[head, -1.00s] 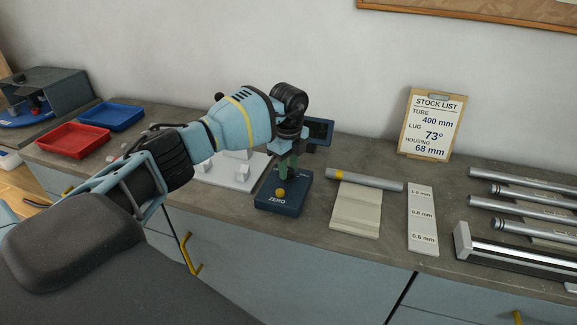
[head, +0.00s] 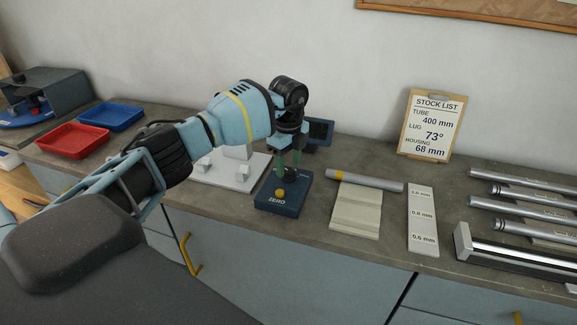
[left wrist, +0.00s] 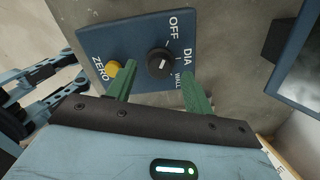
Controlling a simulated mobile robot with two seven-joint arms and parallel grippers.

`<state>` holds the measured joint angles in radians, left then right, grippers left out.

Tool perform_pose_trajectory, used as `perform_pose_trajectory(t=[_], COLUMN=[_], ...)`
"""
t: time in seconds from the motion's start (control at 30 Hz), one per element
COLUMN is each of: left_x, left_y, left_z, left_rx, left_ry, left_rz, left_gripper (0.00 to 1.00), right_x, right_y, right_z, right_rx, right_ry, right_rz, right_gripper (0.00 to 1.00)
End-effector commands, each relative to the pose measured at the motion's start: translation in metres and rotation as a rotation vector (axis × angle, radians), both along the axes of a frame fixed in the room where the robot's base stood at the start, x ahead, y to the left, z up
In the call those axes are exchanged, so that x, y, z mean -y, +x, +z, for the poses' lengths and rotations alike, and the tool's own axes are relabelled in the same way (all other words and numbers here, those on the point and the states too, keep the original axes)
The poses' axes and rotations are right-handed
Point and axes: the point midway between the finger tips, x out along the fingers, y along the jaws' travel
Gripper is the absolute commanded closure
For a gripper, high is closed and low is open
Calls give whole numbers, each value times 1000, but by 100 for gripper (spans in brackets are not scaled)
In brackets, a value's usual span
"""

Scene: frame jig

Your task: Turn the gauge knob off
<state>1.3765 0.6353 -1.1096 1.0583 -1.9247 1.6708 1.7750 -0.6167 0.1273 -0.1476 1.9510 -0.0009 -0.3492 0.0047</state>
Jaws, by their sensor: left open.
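The gauge is a blue box (head: 283,203) on the bench, with a yellow ZERO button (head: 280,193) at its front. Its black knob (left wrist: 160,62) shows in the left wrist view, beside the labels OFF, DIA and WALL. The knob has a short white mark; which label it points at is hard to tell. My left gripper (head: 288,165) is above the gauge, pointing down. In the left wrist view its green fingers (left wrist: 158,76) are open and apart, with the knob between their tips in the picture. Contact is not visible. My right gripper is not in view.
A small dark screen (head: 320,130) stands behind the gauge. A white board (head: 247,183) with blocks lies left of it. Red (head: 72,149) and blue (head: 140,116) trays are far left.

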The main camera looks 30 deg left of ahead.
Motion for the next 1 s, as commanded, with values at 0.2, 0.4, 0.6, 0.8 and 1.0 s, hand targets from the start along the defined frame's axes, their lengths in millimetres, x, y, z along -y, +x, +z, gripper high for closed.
perform_pose_trajectory(t=[0.2,0.4,0.6,0.8,1.0], left_x=[0,0,0,0,0], left_y=[1,0,0,0,0], left_z=[37,57,61,61,61], left_rx=[3,0,-1,-1,-1], left_ry=[1,0,0,0,0], left_rz=[0,1,1,1,1], left_gripper=[48,48,48,48,48], right_x=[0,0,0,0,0], right_y=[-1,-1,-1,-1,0], right_z=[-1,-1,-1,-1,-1], right_rx=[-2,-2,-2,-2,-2], right_ry=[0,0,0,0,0], right_rz=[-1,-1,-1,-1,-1], right_gripper=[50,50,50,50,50])
